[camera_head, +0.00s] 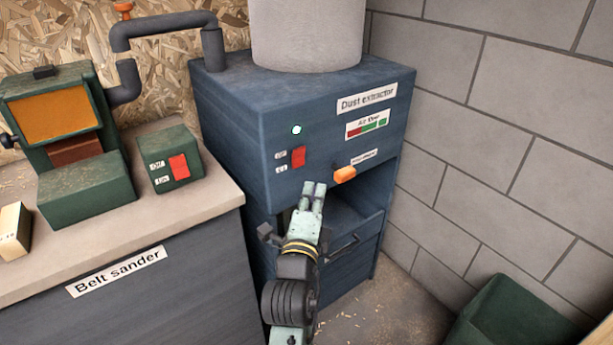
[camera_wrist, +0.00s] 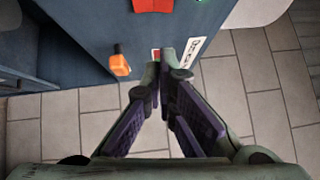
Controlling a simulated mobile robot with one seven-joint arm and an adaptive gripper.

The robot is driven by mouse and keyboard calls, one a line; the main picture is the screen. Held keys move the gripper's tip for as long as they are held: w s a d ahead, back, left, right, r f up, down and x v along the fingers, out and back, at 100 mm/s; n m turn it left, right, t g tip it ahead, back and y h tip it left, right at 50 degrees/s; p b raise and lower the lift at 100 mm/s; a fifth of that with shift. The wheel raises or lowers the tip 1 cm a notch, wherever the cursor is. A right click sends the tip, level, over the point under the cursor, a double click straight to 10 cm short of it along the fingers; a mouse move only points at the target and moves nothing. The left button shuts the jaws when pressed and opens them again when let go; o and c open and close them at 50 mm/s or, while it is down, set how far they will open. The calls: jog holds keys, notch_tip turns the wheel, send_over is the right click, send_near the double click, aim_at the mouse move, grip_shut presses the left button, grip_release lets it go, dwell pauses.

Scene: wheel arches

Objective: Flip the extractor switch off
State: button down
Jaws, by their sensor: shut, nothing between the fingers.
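The dust extractor (camera_head: 240,110) is a dark blue cabinet with a name label on its front. Its red rocker switch (camera_head: 298,157) sits on the left of the front face, beside two small labels; I cannot tell which way it is tipped. A small pale round light (camera_head: 296,130) shows above it. My gripper (camera_head: 314,186) is shut and empty, in front of the panel, appearing just below and right of the switch. In the wrist view, the switch (camera_wrist: 153,5) is cut by the top edge, beyond the closed fingertips (camera_wrist: 166,62).
An orange knob (camera_head: 345,174) sticks out right of my fingertips. An air flow gauge (camera_head: 367,124) is above it. A similar red switch on a green box (camera_head: 170,160) belongs to the belt sander bench (camera_head: 120,225) at left. A green bin (camera_head: 515,315) stands at lower right.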

aim_at(299, 157)
jog(key=shift+w+a+r+b, duration=0.2)
jog(key=shift+w+a+b, duration=0.05)
jog(key=shift+w, duration=1.3)
jog(key=shift+w+a+r+b, duration=0.15)
jog(key=shift+w+a+b, duration=0.15)
jog(key=shift+w, duration=1.25)
jog(key=shift+w+a+r+b, duration=0.2)
jog(key=shift+w+a, duration=0.05)
jog(key=shift+w, duration=1.3)
jog(key=shift+w+a+r+n+g+p, duration=0.2)
jog(key=shift+w+n+g+p, duration=0.15)
jog(key=shift+p, duration=0.4)
jog(key=shift+d, duration=0.1)
